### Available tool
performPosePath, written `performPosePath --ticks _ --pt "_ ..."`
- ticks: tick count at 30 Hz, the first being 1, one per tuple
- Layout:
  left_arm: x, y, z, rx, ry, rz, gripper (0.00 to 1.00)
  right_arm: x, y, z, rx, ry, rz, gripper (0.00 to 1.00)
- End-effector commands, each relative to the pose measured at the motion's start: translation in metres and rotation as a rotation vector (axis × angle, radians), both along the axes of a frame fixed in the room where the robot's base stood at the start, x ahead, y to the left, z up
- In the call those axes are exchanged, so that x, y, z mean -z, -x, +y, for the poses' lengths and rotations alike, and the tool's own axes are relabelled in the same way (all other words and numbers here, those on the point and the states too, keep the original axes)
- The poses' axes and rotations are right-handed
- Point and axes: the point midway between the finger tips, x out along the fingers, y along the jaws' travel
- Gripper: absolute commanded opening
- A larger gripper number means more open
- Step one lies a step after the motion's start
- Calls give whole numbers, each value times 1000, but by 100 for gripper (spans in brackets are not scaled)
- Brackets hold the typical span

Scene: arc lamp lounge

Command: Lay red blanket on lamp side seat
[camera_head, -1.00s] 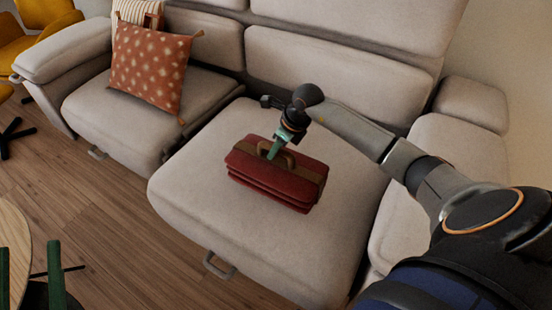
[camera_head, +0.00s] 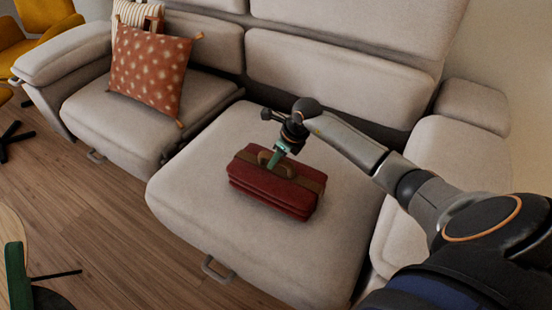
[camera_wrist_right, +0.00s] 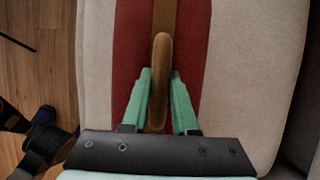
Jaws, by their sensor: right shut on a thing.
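The red blanket (camera_head: 268,190) is a folded bundle with a brown strap and handle. It is over the wide grey seat (camera_head: 190,195) at the right end of the sofa, resting on it or just above it; I cannot tell which. My right gripper (camera_head: 276,159) is above the bundle, its fingers shut on the brown handle. In the right wrist view, the green fingers (camera_wrist_right: 160,90) stand on either side of the handle (camera_wrist_right: 160,75), with red cloth (camera_wrist_right: 130,60) beneath. My left gripper is not in view.
A rust dotted pillow (camera_head: 150,70) leans on the left seat (camera_head: 140,120). The sofa backrest (camera_head: 330,80) stands behind and an armrest (camera_head: 450,150) lies right, under my right arm. A round table (camera_head: 8,265) is at lower left and a yellow chair (camera_head: 40,40) at upper left.

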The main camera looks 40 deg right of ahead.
Motion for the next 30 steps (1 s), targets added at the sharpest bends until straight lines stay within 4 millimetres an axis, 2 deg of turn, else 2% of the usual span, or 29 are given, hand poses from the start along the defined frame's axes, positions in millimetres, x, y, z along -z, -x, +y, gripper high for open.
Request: performPosePath --ticks 1,2,9,16,21,30 --pt "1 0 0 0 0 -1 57 0 -1 0 1 -1 -6 0" --pt "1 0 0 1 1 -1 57 1 0 0 0 0 0 30" --pt "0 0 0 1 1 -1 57 1 0 0 0 0 0 57" --pt "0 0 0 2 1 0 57 0 0 0 0 0 0 57" --pt "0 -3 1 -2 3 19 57 -8 2 -2 0 1 0 57" --pt "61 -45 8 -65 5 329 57 -49 17 -9 0 3 -2 57"
